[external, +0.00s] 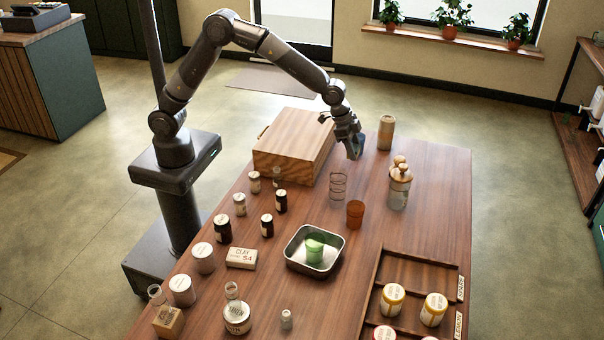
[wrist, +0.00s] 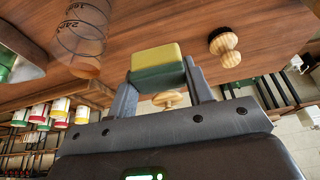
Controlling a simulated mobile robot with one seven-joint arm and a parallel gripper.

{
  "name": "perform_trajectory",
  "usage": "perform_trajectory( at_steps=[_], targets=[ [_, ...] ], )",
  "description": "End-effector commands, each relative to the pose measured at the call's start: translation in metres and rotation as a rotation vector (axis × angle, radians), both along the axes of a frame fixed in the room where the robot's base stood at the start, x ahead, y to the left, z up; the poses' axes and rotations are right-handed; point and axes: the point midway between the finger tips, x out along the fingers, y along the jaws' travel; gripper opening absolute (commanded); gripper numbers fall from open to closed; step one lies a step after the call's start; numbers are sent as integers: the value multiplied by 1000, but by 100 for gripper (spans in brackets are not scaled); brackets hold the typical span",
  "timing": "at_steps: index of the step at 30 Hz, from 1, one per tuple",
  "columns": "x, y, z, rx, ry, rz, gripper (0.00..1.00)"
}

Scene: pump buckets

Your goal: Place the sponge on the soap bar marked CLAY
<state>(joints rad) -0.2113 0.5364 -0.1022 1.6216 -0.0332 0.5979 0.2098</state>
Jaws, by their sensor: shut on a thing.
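The soap bar marked CLAY (external: 241,257) is a cream block lying flat on the wooden table, left of the metal tray. My gripper (external: 354,147) is above the far part of the table, right of the wooden box and well away from the soap bar. In the wrist view, my gripper (wrist: 160,78) is shut on the sponge (wrist: 157,58), a block with a yellow layer and a green layer, held between the two fingers. The sponge is small and hard to make out in the external view. The soap bar cannot be made out in the wrist view.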

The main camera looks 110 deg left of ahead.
Motion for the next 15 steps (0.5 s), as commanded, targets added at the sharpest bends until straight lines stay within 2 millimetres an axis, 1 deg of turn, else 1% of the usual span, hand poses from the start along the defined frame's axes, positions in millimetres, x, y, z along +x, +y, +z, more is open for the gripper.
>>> perform_trajectory(
  at_steps=[1,5,6,11,14,15],
  targets=[
    [0,0,14,1,-3,0,25],
    [0,0,44,1,-3,0,25],
    [-1,-6,47,0,1,-5,25],
    [-5,-39,44,-1,2,-24,25],
    [-9,-62,43,0,3,-37,25],
    [-11,-73,43,1,2,-44,25]
  ],
)
